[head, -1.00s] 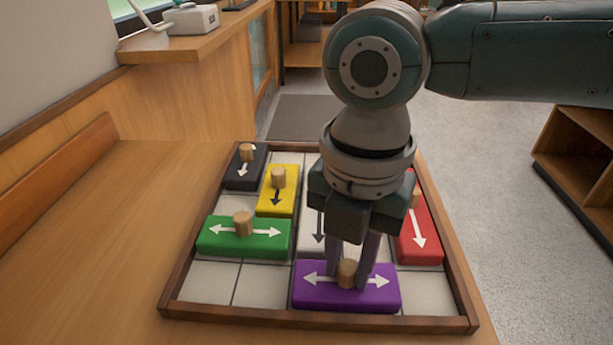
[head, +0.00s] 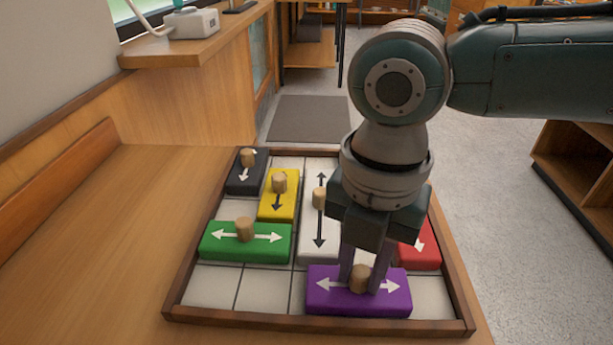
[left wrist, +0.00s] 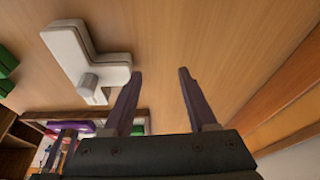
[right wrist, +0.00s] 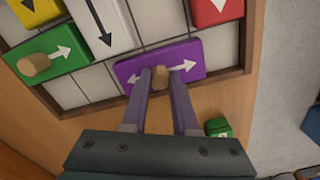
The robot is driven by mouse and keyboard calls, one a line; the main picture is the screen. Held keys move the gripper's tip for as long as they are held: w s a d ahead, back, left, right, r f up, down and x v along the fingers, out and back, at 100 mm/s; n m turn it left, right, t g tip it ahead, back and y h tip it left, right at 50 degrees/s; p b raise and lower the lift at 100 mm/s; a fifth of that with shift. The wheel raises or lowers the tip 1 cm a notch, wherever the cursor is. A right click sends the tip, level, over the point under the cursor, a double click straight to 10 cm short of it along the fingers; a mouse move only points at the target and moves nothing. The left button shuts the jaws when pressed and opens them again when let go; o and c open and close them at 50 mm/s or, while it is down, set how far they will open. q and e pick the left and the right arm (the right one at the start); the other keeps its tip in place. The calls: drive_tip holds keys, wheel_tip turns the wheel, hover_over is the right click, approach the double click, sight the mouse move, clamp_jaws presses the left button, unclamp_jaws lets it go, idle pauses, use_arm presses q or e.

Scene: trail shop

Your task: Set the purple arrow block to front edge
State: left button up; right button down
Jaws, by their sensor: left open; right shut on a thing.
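The purple arrow block (head: 335,301) lies in the front row of the wooden-framed tray (head: 317,324), right of the middle, close to the front rim. It has a white double arrow and a wooden peg. My right gripper (head: 363,285) is shut on its peg; the right wrist view shows the fingers on both sides of the peg (right wrist: 160,76). My left gripper (left wrist: 160,100) is open and empty; it does not show in the head view. In the left wrist view the purple block (left wrist: 75,126) shows small at the lower left.
In the tray lie a green block (head: 217,242), a yellow block (head: 270,204), a black block (head: 240,183), a white block (head: 316,251) and a partly hidden red block (head: 427,257). Bare cells lie left of the purple block. A white piece (left wrist: 92,62) shows in the left wrist view.

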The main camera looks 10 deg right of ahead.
sight(406, 286)
drive_tip(key=d, duration=0.1)
drive_tip(key=s+d+p, duration=0.1)
drive_tip(key=d, duration=0.1)
drive_tip(key=d+p, duration=0.1)
drive_tip(key=d, duration=0.1)
drive_tip(key=shift+s+r, duration=0.2)
drive_tip(key=shift+s, duration=0.05)
drive_tip(key=shift+f, duration=0.1)
use_arm(q)
wheel_tip(406, 286, up, 3)
drive_tip(key=shift+a+r, duration=0.1)
drive_tip(key=shift+r, duration=0.1)
use_arm(e)
drive_tip(key=shift+d, duration=0.1)
drive_tip(key=c, duration=0.7)
unclamp_jaws()
drive_tip(key=shift+d+f, duration=0.1)
use_arm(q)
wheel_tip(406, 286, up, 2)
drive_tip(key=shift+p, duration=1.05)
use_arm(e)
wheel_tip(406, 286, up, 10)
